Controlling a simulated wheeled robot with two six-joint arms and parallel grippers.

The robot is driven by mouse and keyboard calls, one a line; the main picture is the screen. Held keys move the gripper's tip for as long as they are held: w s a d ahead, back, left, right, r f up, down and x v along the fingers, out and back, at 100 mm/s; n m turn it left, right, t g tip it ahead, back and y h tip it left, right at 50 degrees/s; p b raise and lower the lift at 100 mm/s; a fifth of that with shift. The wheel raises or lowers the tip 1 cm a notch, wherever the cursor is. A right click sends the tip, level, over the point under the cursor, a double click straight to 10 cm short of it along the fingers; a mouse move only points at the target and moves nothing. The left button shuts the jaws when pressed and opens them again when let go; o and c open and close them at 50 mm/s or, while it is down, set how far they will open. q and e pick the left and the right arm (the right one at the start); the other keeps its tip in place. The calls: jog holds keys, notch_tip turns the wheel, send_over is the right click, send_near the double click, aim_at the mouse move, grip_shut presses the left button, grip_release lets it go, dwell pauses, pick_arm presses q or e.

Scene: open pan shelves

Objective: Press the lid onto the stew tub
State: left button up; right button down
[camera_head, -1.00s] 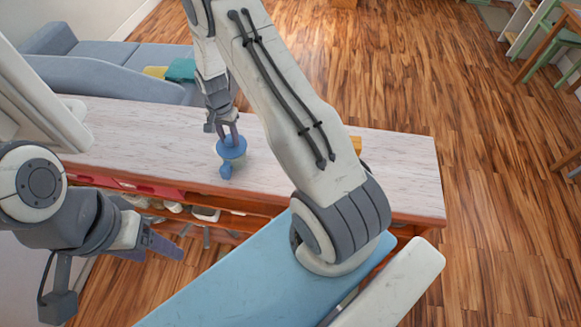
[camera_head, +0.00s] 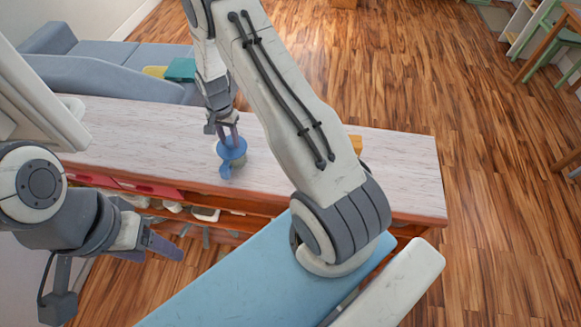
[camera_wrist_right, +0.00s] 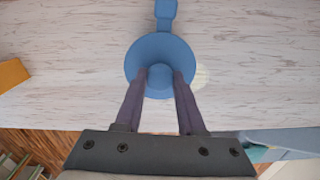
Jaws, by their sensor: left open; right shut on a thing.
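The blue round lid (camera_head: 231,149), with a tab and a raised knob, is over the wooden counter. My right gripper (camera_head: 228,132) is shut on its knob from above; this also shows in the wrist view, with the lid (camera_wrist_right: 150,45) between the fingers (camera_wrist_right: 160,78). A small greyish part of what looks like the stew tub (camera_head: 239,161) shows under the lid's right edge, and a pale rim (camera_wrist_right: 202,77) peeks out in the wrist view. The lid hides most of it, so I cannot tell whether they touch. My left gripper (camera_head: 155,250) is open and empty, low at the left.
The pale wood counter (camera_head: 390,175) is largely clear around the lid. A yellow-orange object (camera_head: 355,144) stands partly behind my right arm; an orange block (camera_wrist_right: 12,74) shows in the wrist view. Red trays (camera_head: 145,187) and pale dishes sit on shelves below. A grey sofa stands behind.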

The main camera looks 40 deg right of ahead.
jog(key=shift+f, duration=0.1)
jog(key=shift+c, duration=2.1)
grip_release()
jog(key=shift+r+p, duration=2.95)
jog(key=shift+r, duration=1.1)
notch_tip(320, 180, up, 10)
jog(key=b, duration=0.2)
jog(key=shift+r+b, duration=0.2)
jog(key=shift+b, duration=0.15)
